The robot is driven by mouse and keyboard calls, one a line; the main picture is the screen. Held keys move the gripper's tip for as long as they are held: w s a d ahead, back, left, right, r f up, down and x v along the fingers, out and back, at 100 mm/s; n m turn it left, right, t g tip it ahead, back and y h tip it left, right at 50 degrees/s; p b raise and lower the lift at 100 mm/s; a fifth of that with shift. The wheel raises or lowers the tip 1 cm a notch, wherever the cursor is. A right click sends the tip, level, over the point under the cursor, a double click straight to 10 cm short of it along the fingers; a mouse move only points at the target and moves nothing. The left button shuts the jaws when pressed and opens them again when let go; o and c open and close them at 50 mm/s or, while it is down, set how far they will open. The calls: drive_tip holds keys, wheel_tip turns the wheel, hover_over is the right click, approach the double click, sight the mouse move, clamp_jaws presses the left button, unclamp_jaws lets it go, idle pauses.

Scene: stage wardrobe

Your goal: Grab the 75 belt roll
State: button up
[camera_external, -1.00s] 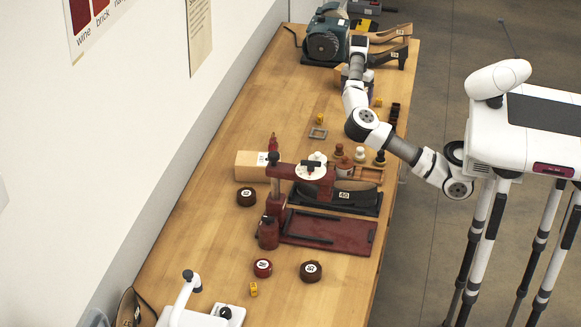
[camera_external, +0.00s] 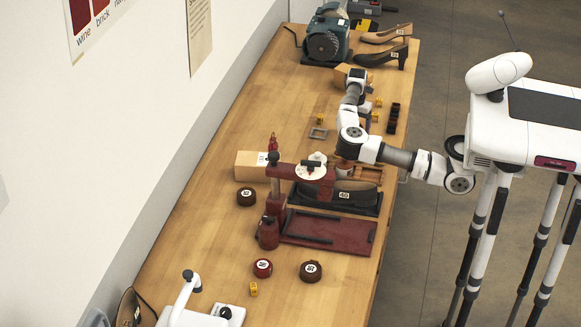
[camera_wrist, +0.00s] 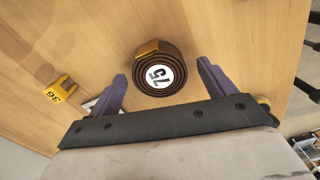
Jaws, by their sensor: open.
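The 75 belt roll (camera_wrist: 155,66) is a dark brown coil with a tan end and a white label reading 75. It lies flat on the wooden table in the wrist view. My gripper (camera_wrist: 161,70) is open, with one purple finger on each side of the roll's near part and a gap to both sides. It appears still above the roll and holds nothing. In the external view my gripper (camera_external: 356,77) is over the far part of the table, and I cannot make out the 75 roll there.
A yellow clip marked 36 (camera_wrist: 60,90) lies left of the roll. In the external view, a red press (camera_external: 330,235) stands mid-table. Other belt rolls (camera_external: 246,197) lie nearer the camera.

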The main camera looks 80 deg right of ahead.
drive_tip(key=shift+f, duration=0.25)
drive_tip(key=c, duration=1.1)
